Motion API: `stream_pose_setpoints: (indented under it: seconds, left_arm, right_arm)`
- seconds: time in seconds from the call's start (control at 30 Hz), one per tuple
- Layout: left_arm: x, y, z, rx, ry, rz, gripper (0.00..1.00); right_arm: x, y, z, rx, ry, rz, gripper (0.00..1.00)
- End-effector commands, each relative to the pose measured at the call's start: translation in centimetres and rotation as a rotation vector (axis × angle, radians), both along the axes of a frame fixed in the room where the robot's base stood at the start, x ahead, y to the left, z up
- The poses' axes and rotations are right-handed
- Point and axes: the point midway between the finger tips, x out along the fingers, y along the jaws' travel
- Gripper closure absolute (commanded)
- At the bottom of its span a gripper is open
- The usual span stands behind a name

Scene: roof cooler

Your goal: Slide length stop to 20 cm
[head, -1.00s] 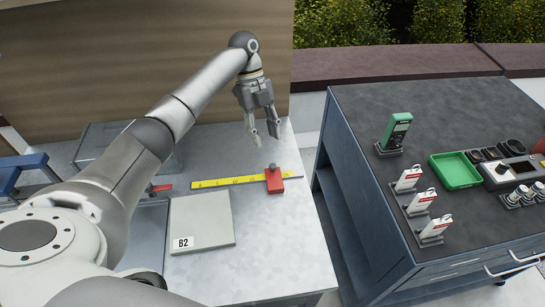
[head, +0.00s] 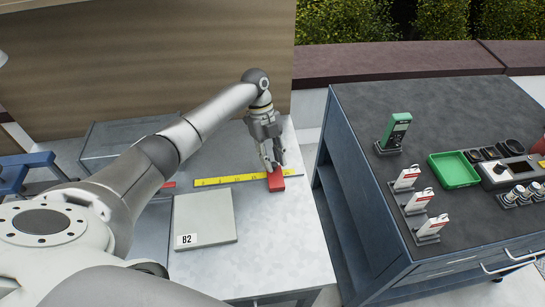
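The length stop is a red block (head: 276,184) on a yellow ruler (head: 225,180) in the head view. It sits near the ruler's right end, on the light grey worktop. The ruler's numbers are too small to read. My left gripper (head: 273,165) points down at the stop, with its fingertips at the block's upper side. The grey knob on the stop is hidden by the fingers. I cannot tell whether the fingers are closed on it. My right gripper is not in view.
A grey square block labelled B2 (head: 206,218) lies in front of the ruler. To the right, across a gap, a dark cabinet (head: 360,210) carries a green tray (head: 455,170) and several devices.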

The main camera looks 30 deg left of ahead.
Motion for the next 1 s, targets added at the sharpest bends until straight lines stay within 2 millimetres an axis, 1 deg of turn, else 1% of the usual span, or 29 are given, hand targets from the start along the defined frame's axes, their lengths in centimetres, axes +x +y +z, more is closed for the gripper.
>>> stream_pose_setpoints:
  seconds: [0.03,0.17,0.37,0.47,0.57,0.8,0.83,1.0]
  left_arm:
    - [0.0,0.0,0.0,0.000,0.000,0.000,0.83]
    - [0.0,0.0,0.0,0.000,0.000,0.000,0.99]
    - [0.0,0.0,0.1,-0.001,0.000,-0.001,1.00]
    - [0.2,-0.3,0.0,-0.002,-0.001,-0.001,1.00]
    - [0.7,-1.0,0.0,-0.005,-0.002,-0.003,1.00]
    - [0.7,-0.9,0.1,-0.003,-0.001,0.000,1.00]
    - [0.7,-0.9,0.1,-0.002,0.000,-0.001,0.80]
    - [0.7,-0.9,0.1,-0.002,-0.001,-0.001,0.60]
  right_arm:
    - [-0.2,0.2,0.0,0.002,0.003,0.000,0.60]
    - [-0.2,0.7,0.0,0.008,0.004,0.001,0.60]
    - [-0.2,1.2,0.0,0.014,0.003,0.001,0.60]
    - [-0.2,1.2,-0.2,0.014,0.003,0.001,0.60]
    - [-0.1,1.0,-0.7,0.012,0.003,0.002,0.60]
    - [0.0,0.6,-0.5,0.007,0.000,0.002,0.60]
    - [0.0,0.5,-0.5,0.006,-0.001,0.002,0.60]
    - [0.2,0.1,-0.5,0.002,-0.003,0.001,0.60]
